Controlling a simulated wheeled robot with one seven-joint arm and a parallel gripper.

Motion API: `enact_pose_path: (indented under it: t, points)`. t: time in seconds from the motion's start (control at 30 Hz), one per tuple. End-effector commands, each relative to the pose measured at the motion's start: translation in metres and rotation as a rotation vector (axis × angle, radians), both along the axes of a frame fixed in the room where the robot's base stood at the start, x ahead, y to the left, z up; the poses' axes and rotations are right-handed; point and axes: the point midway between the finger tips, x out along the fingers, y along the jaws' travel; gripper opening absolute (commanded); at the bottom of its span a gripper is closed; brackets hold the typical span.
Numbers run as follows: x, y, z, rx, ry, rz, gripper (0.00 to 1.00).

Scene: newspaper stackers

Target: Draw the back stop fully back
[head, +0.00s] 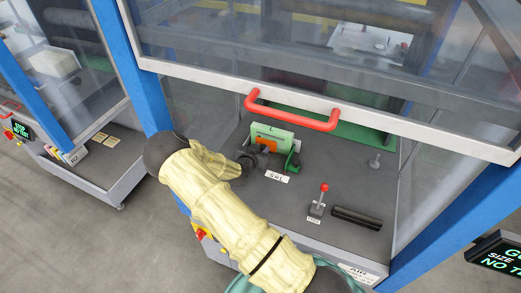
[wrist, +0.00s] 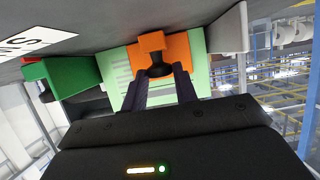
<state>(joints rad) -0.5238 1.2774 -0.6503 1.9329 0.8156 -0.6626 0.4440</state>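An orange block (wrist: 173,48) with a black knob (wrist: 158,70) stands before a pale green plate (wrist: 115,82) in the wrist view. I cannot tell for certain which part is the back stop. My gripper (wrist: 162,78) has its two dark fingers apart, one on each side of the knob, with the tips close to it. No firm grip on the knob shows. In the head view my arm hides most of the gripper (head: 247,164).
A dark green bracket (wrist: 62,70) stands beside the plate. A red-handled lever (head: 319,200) and a black bar (head: 357,217) are on the deck to the right. A raised guard with a red handle (head: 290,112) hangs above. A blue post (head: 140,85) is at left.

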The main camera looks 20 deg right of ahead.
Motion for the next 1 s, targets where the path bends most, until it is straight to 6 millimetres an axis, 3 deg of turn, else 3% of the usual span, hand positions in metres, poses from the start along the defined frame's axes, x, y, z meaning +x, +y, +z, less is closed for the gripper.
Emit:
enact_pose_path:
  t: [0.27, 0.7, 1.0]
  points:
    - [-0.004, 0.004, 0.000, 0.001, 0.000, 0.000, 0.00]
    - [-0.066, 0.068, -0.001, 0.003, 0.002, 0.002, 0.00]
    - [-0.073, 0.075, -0.001, 0.003, 0.003, 0.002, 0.00]
